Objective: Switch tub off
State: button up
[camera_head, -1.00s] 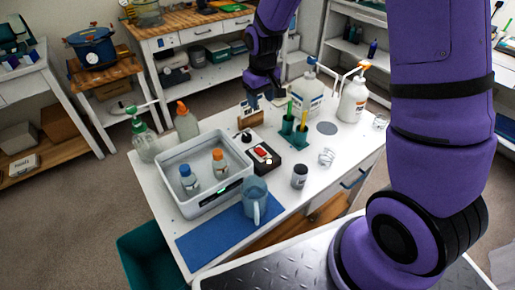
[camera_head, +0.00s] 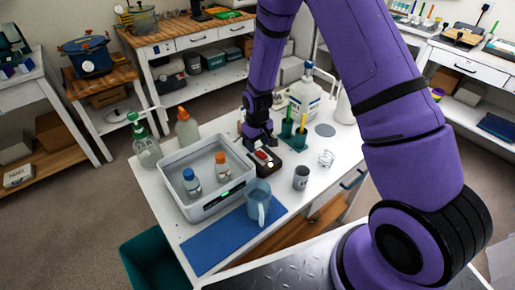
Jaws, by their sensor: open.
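The tub (camera_head: 212,205) is a light grey rectangular basin on the white table, with a small green light on its front. Two bottles, one blue-capped (camera_head: 190,183) and one orange-capped (camera_head: 221,167), stand inside it. A black switch box (camera_head: 271,166) with a red rocker (camera_head: 262,155) sits just right of the tub. My gripper (camera_head: 261,144) is open and points down just above the back of the box, close to the rocker. I cannot tell whether it touches.
A clear blue jug (camera_head: 258,203) stands on a blue mat (camera_head: 225,243) in front of the tub. A grey cup (camera_head: 301,178) and green holders (camera_head: 290,137) stand right of the box.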

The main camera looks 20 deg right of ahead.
aim_at(261, 155)
jog(key=shift+f, duration=1.35)
jog(key=c, duration=0.9)
jog(key=shift+s+d+r+t+y, duration=0.15)
jog(key=shift+s+t+y, duration=0.1)
jog(key=shift+t, duration=0.55)
jog(key=shift+s+r+t+y, duration=0.15)
jog(key=shift+t+y, duration=0.1)
jog(key=shift+t, duration=0.55)
jog(key=o, duration=0.9)
